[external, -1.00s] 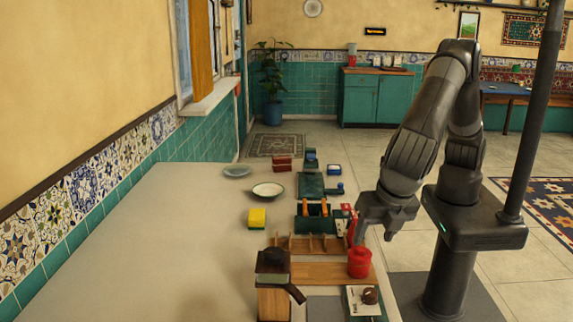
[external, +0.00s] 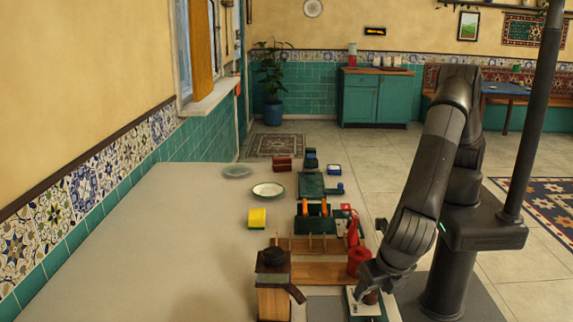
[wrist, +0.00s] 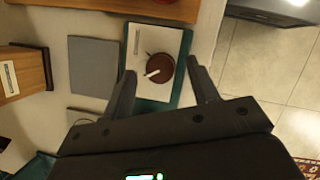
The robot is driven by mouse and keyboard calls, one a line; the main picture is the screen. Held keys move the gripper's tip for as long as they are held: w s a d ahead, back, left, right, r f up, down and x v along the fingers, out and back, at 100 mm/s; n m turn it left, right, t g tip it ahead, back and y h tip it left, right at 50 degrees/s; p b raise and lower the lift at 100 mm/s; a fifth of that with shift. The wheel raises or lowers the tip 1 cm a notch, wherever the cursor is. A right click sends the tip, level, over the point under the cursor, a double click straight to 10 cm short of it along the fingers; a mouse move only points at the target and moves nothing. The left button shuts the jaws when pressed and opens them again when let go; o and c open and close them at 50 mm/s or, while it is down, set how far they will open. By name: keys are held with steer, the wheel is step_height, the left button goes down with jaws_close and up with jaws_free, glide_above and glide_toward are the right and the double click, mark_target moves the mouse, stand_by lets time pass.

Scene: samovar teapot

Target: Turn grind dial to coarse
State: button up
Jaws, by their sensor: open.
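The grind dial is a round brown knob (wrist: 160,67) with a white pointer bar. It sits on a white plate (wrist: 138,43) on a teal base (wrist: 150,105). In the wrist view the pointer slants, its ends toward lower left and upper right. The plate's markings are too small to read. My gripper (wrist: 161,66) is open, with one finger on each side of the knob and a visible gap to it. In the external view my gripper (external: 372,287) is low over the plate (external: 357,306) at the table's near right edge and partly hides the knob (external: 371,298).
A wooden box with a dark top (external: 272,295) stands left of the dial. A red can (external: 359,260) stands on a wooden board (external: 318,273) just behind my gripper. A grey pad (wrist: 93,65) lies beside the dial. The table's left side is clear.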

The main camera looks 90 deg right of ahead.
steer(key=shift+w+d+f, duration=0.1)
steer(key=shift+d+f, duration=0.05)
steer(key=shift+f, duration=0.2)
steer(key=shift+c, duration=0.2)
steer(key=c, duration=0.9)
